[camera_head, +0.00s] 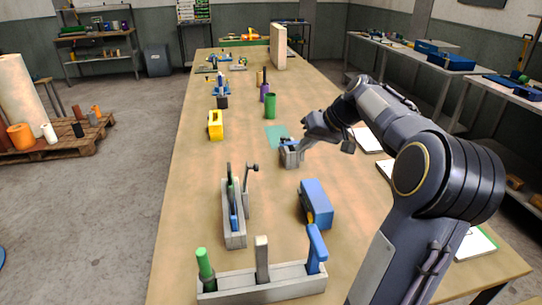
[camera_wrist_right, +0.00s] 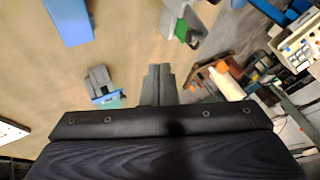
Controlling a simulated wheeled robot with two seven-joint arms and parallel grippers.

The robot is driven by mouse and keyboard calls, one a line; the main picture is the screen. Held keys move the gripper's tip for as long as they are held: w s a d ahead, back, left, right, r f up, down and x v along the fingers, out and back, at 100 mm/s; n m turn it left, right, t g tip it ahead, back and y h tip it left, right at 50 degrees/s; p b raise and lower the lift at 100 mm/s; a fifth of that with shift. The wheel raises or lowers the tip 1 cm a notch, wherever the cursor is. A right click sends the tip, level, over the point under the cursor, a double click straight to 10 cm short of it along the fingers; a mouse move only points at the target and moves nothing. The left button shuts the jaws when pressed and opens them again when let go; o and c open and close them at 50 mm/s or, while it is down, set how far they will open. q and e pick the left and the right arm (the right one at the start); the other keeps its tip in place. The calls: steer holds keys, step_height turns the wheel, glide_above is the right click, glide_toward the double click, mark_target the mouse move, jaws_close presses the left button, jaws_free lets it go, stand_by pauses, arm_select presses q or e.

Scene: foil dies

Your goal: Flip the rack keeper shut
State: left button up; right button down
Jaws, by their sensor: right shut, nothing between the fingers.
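A long grey rack (camera_head: 285,286) stands at the table's front edge, holding a green-handled tool (camera_head: 205,266), an upright grey piece (camera_head: 262,262) and a blue-handled tool (camera_head: 316,247). A narrower grey rack (camera_head: 237,240) stands behind it, with slim tools upright in it and a dark-knobbed upright arm (camera_head: 248,180) at its side. I cannot tell for sure which part is the keeper. My right gripper (camera_head: 306,143) is shut and empty, above the table, beyond both racks; its closed fingers (camera_wrist_right: 158,84) show in the wrist view. My left gripper is not in view.
A small grey block with blue parts (camera_head: 290,157) sits close to my right gripper. A blue box (camera_head: 316,200) stands right of the narrow rack. A yellow block (camera_head: 215,125) and green cylinder (camera_head: 270,106) stand farther back. The table's left side is clear.

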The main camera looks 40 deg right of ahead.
steer(key=w+a+f+p, duration=0.2)
steer(key=w+a+f, duration=0.4)
steer(key=w+f, duration=0.1)
steer(key=shift+w, duration=0.35)
stand_by(0.4)
steer(key=shift+d+p, duration=0.1)
steer(key=shift+p, duration=0.2)
